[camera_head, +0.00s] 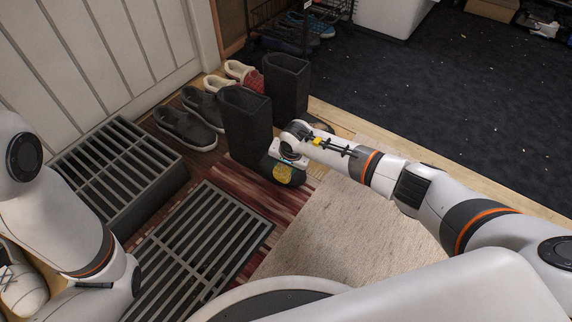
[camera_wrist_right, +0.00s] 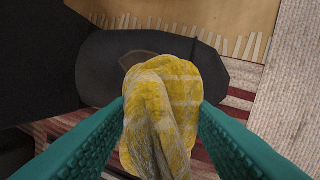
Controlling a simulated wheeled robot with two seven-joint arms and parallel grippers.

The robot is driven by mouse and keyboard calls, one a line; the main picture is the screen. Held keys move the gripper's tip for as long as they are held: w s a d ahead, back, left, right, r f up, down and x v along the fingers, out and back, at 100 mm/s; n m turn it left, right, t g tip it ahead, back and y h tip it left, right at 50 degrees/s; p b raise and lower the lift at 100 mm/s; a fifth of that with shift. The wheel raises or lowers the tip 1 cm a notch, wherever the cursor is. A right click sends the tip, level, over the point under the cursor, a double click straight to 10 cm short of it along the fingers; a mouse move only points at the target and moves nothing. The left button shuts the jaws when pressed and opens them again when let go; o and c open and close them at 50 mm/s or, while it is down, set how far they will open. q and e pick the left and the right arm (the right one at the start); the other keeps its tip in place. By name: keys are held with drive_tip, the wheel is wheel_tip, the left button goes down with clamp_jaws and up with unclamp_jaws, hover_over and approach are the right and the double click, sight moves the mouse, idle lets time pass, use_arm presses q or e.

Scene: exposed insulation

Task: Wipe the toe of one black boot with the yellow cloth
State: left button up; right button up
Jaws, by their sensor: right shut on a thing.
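Two tall black boots stand upright side by side, the near boot (camera_head: 246,122) and the far boot (camera_head: 286,88). The near boot's toe points right and also shows in the right wrist view (camera_wrist_right: 95,68). My right gripper (camera_head: 285,163) is over that toe. In the right wrist view its teal fingers (camera_wrist_right: 162,125) are shut on the crumpled yellow cloth (camera_wrist_right: 160,95), which lies over part of the toe and appears to touch it. The cloth shows small in the head view (camera_head: 283,171). My left arm is at the left edge; its gripper is not clearly visible.
Dark slip-on shoes (camera_head: 188,128) and other shoes stand left of the boots. A slatted grey crate (camera_head: 150,195) and a slatted grate (camera_head: 200,250) lie nearer me.

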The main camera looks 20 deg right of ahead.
drive_tip(key=shift+w+f+b, duration=0.1)
drive_tip(key=shift+f+b, duration=0.25)
